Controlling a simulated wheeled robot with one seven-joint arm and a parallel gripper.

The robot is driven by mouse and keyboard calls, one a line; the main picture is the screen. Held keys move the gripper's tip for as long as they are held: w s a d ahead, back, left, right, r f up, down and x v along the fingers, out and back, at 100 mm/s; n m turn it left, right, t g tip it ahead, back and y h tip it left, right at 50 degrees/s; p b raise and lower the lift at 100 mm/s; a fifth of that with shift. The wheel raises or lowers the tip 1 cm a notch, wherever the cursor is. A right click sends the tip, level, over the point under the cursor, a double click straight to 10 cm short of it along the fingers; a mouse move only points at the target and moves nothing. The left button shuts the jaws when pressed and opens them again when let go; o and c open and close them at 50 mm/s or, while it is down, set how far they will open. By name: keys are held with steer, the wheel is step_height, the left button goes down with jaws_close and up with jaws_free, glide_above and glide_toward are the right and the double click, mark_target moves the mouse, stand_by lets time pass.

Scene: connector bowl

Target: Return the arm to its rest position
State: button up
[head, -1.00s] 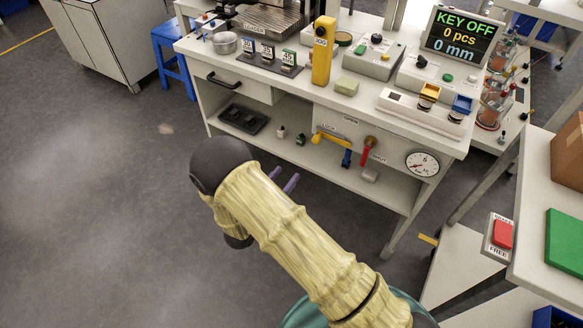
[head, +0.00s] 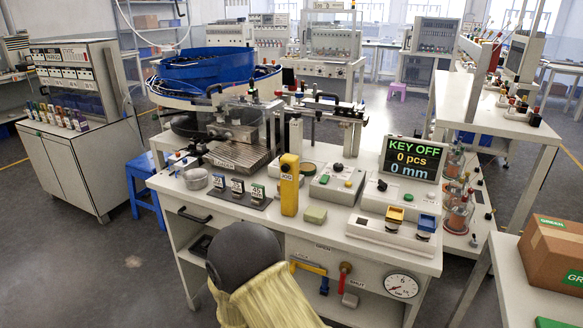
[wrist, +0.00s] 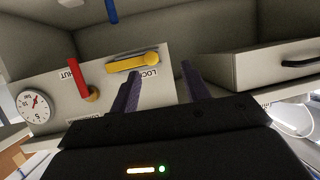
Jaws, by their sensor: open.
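My gripper (wrist: 160,88) shows in the wrist view as two dark purple fingers spread apart, with nothing between them. Beyond the fingers are the workbench front, a yellow lever (wrist: 133,62) by a LOCK label, and a red handle (wrist: 78,80). In the head view my arm, with a pale yellow sleeve and a black rounded joint, rises from the bottom in front of the bench (head: 330,236). The fingers are hidden there. The screen (head: 411,160) reads KEY OFF, 0 pcs, 0 mm.
The blue bowl feeder (head: 213,75) stands at the bench's back left. A yellow JOG post (head: 289,185) and control boxes stand on top. A drawer (wrist: 282,68) and a gauge (head: 401,286) are on the front. A cardboard box (head: 553,250) is at right.

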steer(key=s+d+r+n+g+y, duration=0.2)
steer(key=s+d+r+g+y, duration=0.25)
steer(key=d+r, duration=0.4)
steer(key=s+d+r+n+g+p, duration=0.1)
steer(key=s+d+r+g, duration=0.15)
steer(key=s+d, duration=0.45)
steer(key=s+d+r+g, duration=0.25)
steer(key=s+d, duration=0.35)
steer(key=s, duration=0.4)
step_height(320, 180, up, 26)
steer(key=p, duration=2.6)
steer(key=shift+w+a+g, duration=0.3)
steer(key=shift+w+g, duration=0.15)
steer(key=shift+h, duration=0.25)
